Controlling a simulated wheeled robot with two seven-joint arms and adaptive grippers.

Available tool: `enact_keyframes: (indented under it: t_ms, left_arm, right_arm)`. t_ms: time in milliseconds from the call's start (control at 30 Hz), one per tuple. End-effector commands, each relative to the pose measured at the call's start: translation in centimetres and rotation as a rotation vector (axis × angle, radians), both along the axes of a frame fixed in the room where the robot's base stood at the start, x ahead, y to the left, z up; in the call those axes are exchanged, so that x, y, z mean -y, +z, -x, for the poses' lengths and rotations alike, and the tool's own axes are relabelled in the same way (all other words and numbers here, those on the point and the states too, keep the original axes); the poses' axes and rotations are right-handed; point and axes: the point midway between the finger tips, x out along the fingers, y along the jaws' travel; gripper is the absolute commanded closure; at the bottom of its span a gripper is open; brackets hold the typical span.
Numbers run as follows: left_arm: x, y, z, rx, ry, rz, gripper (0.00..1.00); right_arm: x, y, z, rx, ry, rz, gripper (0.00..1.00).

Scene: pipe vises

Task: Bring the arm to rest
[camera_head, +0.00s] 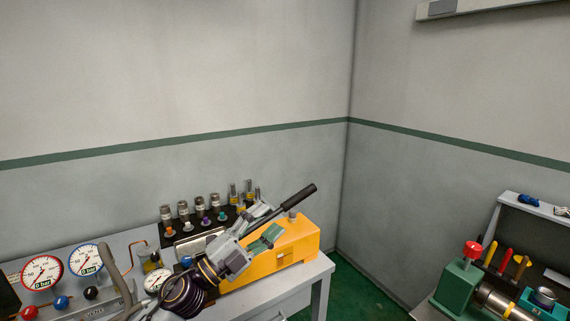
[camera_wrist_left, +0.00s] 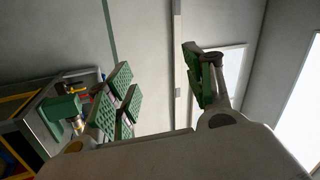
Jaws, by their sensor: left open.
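My left arm comes in from the lower left in the head view. Its gripper (camera_head: 264,224) is in front of the yellow box (camera_head: 282,259) with the long black-gripped lever (camera_head: 292,206) and hides part of both. I cannot tell from this view whether it touches them. In the left wrist view the gripper (camera_wrist_left: 158,90) is open, its green-padded fingers wide apart with nothing between them. My right arm and gripper are in neither view.
The grey bench (camera_head: 270,296) carries a red-rimmed gauge (camera_head: 42,272), a blue-rimmed gauge (camera_head: 86,260) and a rack of several fittings (camera_head: 183,213). A green vise (camera_head: 460,283) stands at right, also in the wrist view (camera_wrist_left: 61,113). Green floor (camera_head: 358,289) lies between.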

Motion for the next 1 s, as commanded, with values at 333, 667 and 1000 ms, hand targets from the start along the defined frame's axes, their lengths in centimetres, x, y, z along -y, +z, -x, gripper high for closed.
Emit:
enact_keyframes:
  t_ms: [333,667,1000]
  left_arm:
    - [-5.5,-2.2,-2.2,-0.231,0.247,0.251,0.47]
    - [-11.0,-7.9,-2.8,-0.509,0.483,0.419,0.47]
    - [-15.5,-16.4,-0.4,-0.847,0.708,0.522,0.47]
  right_arm:
    - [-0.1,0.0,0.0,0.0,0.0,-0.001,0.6]
    - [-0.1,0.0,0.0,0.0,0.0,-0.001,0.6]
    - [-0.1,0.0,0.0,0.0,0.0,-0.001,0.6]
